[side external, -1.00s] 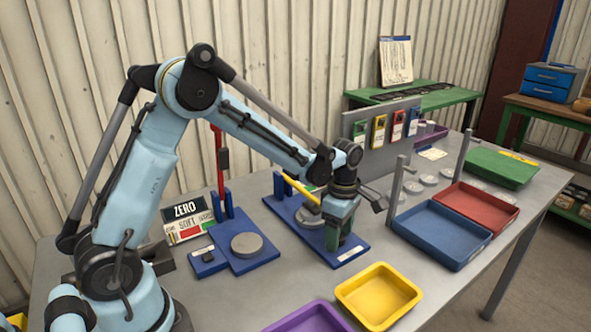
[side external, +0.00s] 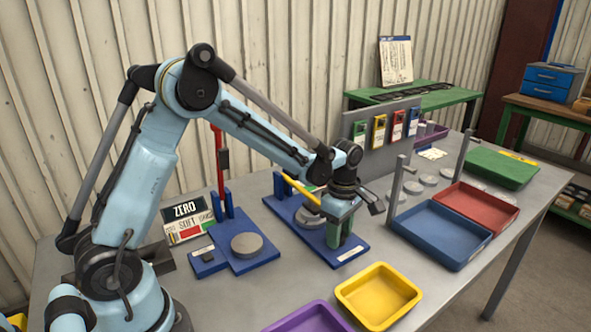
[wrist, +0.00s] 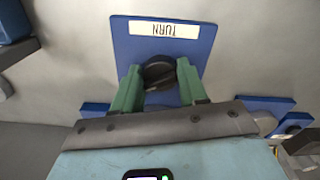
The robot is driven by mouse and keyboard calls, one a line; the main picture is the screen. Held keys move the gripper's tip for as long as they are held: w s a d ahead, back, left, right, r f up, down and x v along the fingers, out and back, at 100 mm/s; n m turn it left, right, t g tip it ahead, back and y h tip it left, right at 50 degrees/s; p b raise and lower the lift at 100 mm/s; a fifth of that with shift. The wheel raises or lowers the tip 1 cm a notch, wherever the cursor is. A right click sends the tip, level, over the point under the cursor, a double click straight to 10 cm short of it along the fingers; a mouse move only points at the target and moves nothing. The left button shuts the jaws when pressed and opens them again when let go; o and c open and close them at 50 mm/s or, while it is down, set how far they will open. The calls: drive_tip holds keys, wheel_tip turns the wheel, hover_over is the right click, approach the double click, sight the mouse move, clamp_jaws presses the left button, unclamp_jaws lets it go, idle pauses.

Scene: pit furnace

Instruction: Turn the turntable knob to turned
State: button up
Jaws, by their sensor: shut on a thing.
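The turntable knob (wrist: 158,73) is round and black with a raised bar across it. It sits on a blue plate (wrist: 190,55) with a white label reading TURN, upside down in the wrist view. My gripper (wrist: 157,82) has its two green fingers on either side of the knob and is shut on it. In the side view my gripper (side external: 345,238) points down over the front of the blue base (side external: 350,256), and the knob is hidden behind the fingers there.
A yellow lever (side external: 300,191) stands close behind my gripper. A blue tray (side external: 440,235) and grey post (side external: 396,185) are to the right. A yellow tray (side external: 378,293) is in front. A blue base with a grey disc (side external: 246,246) is to the left.

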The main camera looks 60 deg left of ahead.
drive_tip(key=m, duration=0.4)
drive_tip(key=shift+s, duration=0.1)
drive_tip(key=shift+m, duration=1.6)
drive_tip(key=shift+s, duration=0.1)
drive_tip(key=o, duration=1)
drive_tip(key=shift+o, duration=0.2)
drive_tip(key=shift+r, duration=0.1)
wheel_tip(320, 180, up, 12)
